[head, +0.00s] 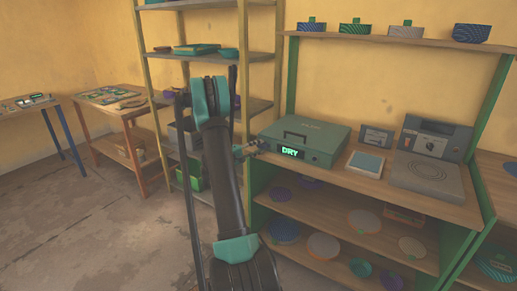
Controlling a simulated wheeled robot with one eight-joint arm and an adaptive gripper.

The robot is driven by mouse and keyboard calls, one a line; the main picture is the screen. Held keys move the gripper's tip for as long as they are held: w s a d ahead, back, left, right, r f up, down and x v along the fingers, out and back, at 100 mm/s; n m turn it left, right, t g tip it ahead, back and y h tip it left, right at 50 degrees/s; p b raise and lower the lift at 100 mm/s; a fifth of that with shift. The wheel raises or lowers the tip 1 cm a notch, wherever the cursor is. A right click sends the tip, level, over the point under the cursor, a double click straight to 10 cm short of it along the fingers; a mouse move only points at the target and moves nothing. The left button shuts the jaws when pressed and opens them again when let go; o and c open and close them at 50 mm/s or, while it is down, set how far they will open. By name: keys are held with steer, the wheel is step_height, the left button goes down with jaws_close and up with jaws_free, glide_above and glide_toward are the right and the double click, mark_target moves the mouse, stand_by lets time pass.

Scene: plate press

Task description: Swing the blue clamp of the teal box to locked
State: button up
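The teal box (322,148) sits closed on the wooden bench top, with a handle on its lid and a green lit "DRY" display (290,152) on its front. My gripper (259,146) is small in the head view, at the left front corner of the box, partly behind my own arm. I cannot tell whether it touches the box or whether its fingers are open or shut. The blue clamp cannot be made out; the box's left end is partly hidden by my gripper and arm.
Right of the box are a pale blue-topped pad (366,163), a small grey unit (376,136) and a larger grey device (428,175). Discs lie on the lower shelves (330,197). A metal shelving rack (262,60) stands behind my arm. The floor at left is open.

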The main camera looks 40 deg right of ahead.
steer(key=shift+d, duration=0.25)
jaws_close()
